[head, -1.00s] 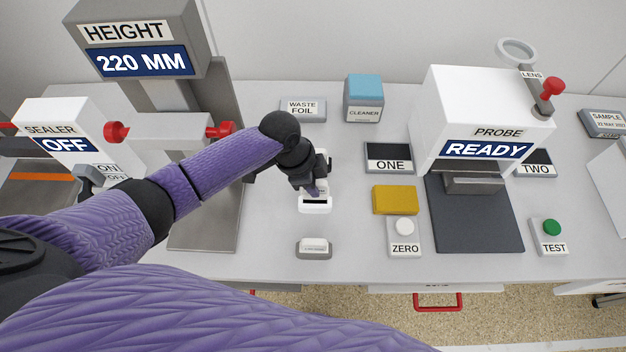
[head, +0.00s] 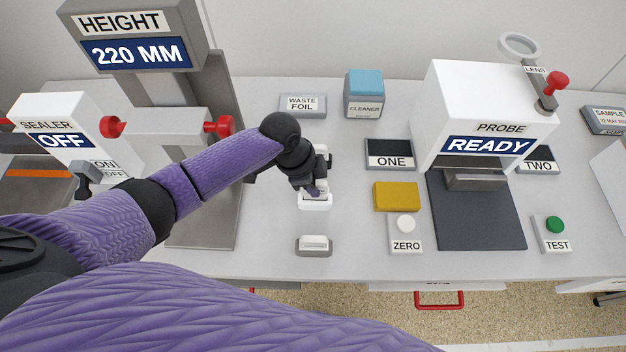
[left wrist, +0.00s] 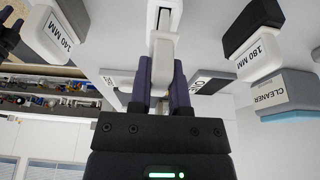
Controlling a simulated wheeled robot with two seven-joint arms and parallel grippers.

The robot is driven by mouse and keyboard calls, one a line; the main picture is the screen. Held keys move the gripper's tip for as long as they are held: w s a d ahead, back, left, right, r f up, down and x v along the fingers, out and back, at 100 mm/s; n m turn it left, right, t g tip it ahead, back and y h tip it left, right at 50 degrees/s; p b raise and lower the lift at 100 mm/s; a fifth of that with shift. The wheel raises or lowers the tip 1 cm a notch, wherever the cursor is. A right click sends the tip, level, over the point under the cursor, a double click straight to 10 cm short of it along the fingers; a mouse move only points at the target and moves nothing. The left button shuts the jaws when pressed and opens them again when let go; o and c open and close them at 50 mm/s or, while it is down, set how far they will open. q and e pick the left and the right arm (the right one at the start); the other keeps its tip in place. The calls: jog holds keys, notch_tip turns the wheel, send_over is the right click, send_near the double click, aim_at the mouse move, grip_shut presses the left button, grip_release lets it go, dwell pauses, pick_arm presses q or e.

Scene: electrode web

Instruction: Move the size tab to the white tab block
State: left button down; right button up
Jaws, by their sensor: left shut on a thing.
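My left gripper (head: 314,190) points down over the white tab block (head: 315,204) in the middle of the table. In the left wrist view its purple fingers (left wrist: 161,78) are shut on a white size tab (left wrist: 162,52). The tab's lettering is not visible. The tab block (left wrist: 152,18) with its dark slot lies just beyond the tab. The tab is over or at the block; I cannot tell how far it is in the slot.
A 140 MM tab (left wrist: 55,38) and a 180 MM tab (left wrist: 255,52) stand on either side in the wrist view. In the head view a small grey holder with a white tab (head: 314,242) is in front. A yellow block (head: 396,196) and ZERO button (head: 405,224) are right.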

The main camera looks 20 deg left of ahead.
pick_arm(q)
jog(key=shift+f+b, duration=0.9)
jog(key=shift+f, duration=0.45)
jog(key=shift+c, duration=2.4)
grip_release()
jog(key=shift+r, duration=0.1)
jog(key=w+p+v, duration=0.1)
jog(key=p+v, duration=0.2)
jog(key=v, duration=0.7)
jog(key=shift+s, duration=0.5)
